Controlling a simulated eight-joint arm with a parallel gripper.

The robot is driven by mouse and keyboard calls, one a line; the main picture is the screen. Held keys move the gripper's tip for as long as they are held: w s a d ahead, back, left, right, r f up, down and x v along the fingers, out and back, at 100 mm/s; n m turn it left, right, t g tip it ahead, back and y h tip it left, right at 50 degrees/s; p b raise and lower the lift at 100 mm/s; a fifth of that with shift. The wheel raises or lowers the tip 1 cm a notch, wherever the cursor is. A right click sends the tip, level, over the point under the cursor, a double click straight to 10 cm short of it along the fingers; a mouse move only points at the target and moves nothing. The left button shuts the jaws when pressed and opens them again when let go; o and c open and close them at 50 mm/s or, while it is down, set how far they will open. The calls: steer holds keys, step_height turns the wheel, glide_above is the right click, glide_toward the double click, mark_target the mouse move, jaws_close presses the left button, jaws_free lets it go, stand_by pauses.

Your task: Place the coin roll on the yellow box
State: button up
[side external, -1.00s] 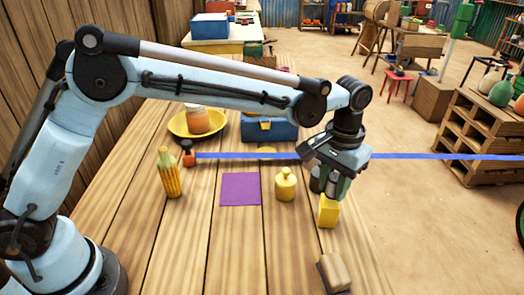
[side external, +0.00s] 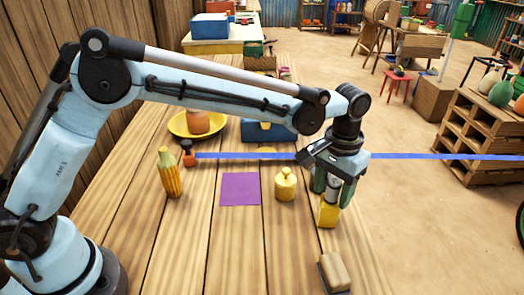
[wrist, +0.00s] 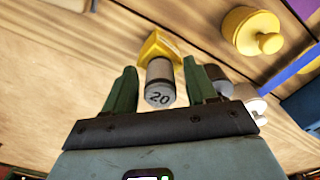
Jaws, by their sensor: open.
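The coin roll (wrist: 160,85), a grey cylinder marked "20" on its end, stands upright on the yellow box (side external: 327,213). It also shows in the side view as a pale cylinder (side external: 333,188) above the box. The yellow box shows in the wrist view (wrist: 157,46) past the roll's far end. My gripper (wrist: 162,85) is open, with one green finger on each side of the roll and visible gaps between. In the side view my gripper (side external: 333,190) is above the box, its fingers partly hiding the roll.
A yellow knobbed weight (side external: 285,184) stands left of the box, beside a purple mat (side external: 240,189). Silver cylinders (wrist: 247,95) are close to one finger. A tan-and-dark block (side external: 333,272) lies nearer the front. A blue band (side external: 430,157) crosses behind the gripper.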

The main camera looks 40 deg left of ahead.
mark_target(334, 181)
step_height(334, 181, up, 12)
steer(key=s+a+r+t, duration=0.1)
steer(key=s+a+r, duration=0.1)
steer(key=a, duration=0.5)
steer(key=s+a+f+t, duration=0.3)
steer(key=s+a, duration=0.4)
steer(key=s+a+f+n+t, duration=0.1)
steer(key=s+a+f+t, duration=0.2)
steer(key=s+a, duration=0.4)
steer(key=shift+s+a+f, duration=0.15)
steer(key=shift+a+f, duration=0.45)
steer(key=shift+a, duration=0.2)
steer(key=shift+o, duration=0.3)
